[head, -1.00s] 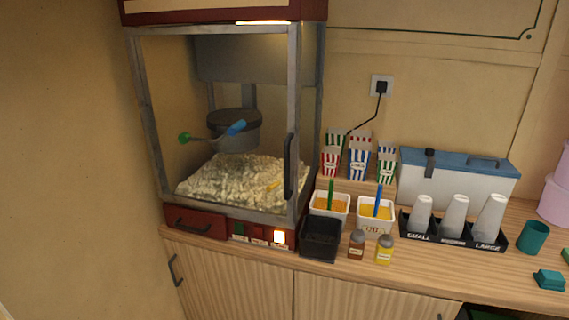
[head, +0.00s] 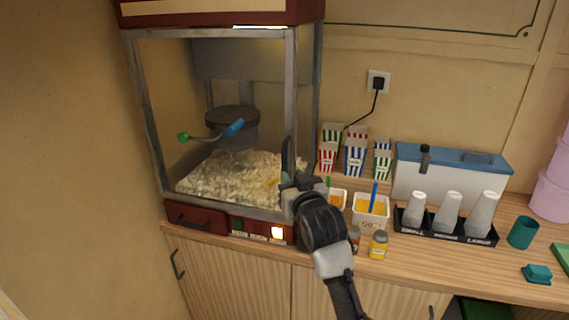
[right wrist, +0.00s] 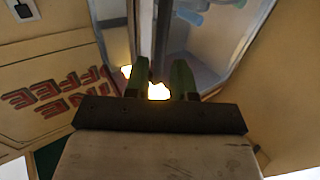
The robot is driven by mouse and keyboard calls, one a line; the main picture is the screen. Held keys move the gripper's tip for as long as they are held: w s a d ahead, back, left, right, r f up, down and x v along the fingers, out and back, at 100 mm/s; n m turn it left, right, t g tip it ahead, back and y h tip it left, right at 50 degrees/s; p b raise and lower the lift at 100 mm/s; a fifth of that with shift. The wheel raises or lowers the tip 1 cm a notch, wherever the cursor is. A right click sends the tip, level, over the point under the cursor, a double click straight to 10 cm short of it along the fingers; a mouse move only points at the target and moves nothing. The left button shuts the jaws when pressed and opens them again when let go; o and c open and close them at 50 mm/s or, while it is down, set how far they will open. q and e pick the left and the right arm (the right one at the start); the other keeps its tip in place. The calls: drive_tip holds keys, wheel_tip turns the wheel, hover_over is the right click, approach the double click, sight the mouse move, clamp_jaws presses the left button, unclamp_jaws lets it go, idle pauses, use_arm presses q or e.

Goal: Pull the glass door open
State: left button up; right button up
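The glass door (head: 220,120) of the popcorn machine is shut, with popcorn (head: 235,172) behind it. Its dark upright handle (head: 288,155) is on the right edge of the door frame. My right gripper (head: 292,183) is at the lower part of the handle in the head view and hides its lower end. In the right wrist view, the two fingers (right wrist: 159,75) are apart, with the dark handle bar (right wrist: 162,40) lined up between them. I cannot tell whether they touch it. My left gripper is not in view.
Right of the machine, the counter holds sauce tubs (head: 370,210), shaker bottles (head: 378,245), striped popcorn boxes (head: 355,155), a cup rack (head: 450,238) and a blue-lidded cooler (head: 445,180). My right arm covers the black bin beside the machine.

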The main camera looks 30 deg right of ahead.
sight(284, 168)
drive_tip(key=p+x, duration=0.1)
drive_tip(key=x, duration=0.5)
drive_tip(key=shift+p, duration=0.3)
drive_tip(key=shift+f, duration=0.1)
clamp_jaws()
